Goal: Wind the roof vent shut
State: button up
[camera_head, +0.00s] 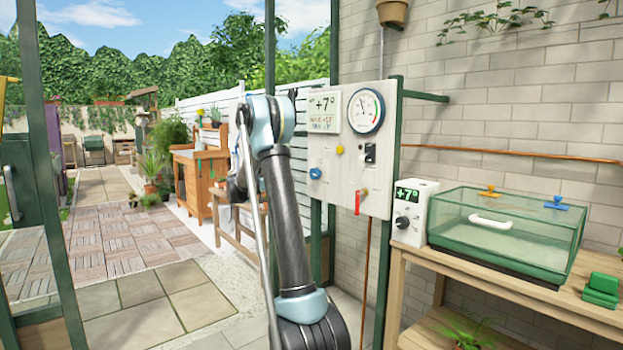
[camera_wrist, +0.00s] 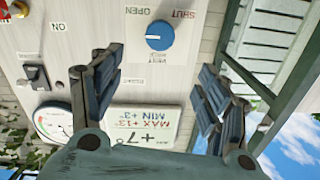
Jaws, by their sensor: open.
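A round blue knob (camera_wrist: 159,36) sits on a pale wall panel, with the words OPEN and SHUT beside it. The wrist view is upside down. In the head view the knob (camera_head: 315,173) is low on the left of the panel (camera_head: 340,150). My gripper (camera_wrist: 160,62) is open and empty, with its two dark fingers wide apart. It faces the panel, and the knob shows beyond and between the fingertips, apart from them. In the head view my arm stands left of the panel and I cannot make out the fingers. The roof vent itself is not in view.
The panel also bears a +7° display (camera_head: 323,110), a round dial (camera_head: 366,110), a black switch (camera_head: 370,153) and a red lever (camera_head: 361,202). A wooden bench (camera_head: 500,290) with a green covered propagator (camera_head: 510,232) stands right. Paved floor lies open left.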

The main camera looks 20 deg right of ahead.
aim_at(313, 174)
jog(key=x, duration=1.7)
jog(key=shift+d, duration=0.1)
jog(key=c, duration=1.1)
